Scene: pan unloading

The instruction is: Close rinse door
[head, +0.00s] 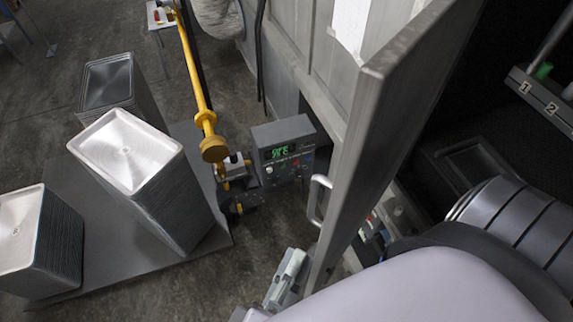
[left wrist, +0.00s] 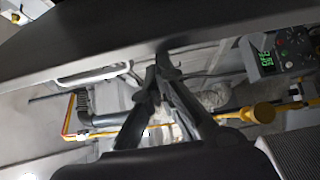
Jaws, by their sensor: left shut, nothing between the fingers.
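The rinse door (head: 378,110) is a tall grey metal panel, seen nearly edge-on in the head view. It stands open, out from the machine front, with a dark space to its right. Its pale bar handle (head: 315,200) is on the left face. In the left wrist view the door (left wrist: 100,48) crosses the top as a dark band, with the handle (left wrist: 95,75) below it. My left gripper (left wrist: 158,62) is shut and empty, its fingertips close to the door's lower edge; I cannot tell whether they touch.
A control box (head: 284,150) with a green display stands left of the door, beside a yellow pipe (head: 195,75). Tall stacks of metal pans (head: 125,150) stand on a grey platform (head: 130,262) at the left. A numbered rail (head: 540,100) is at the upper right.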

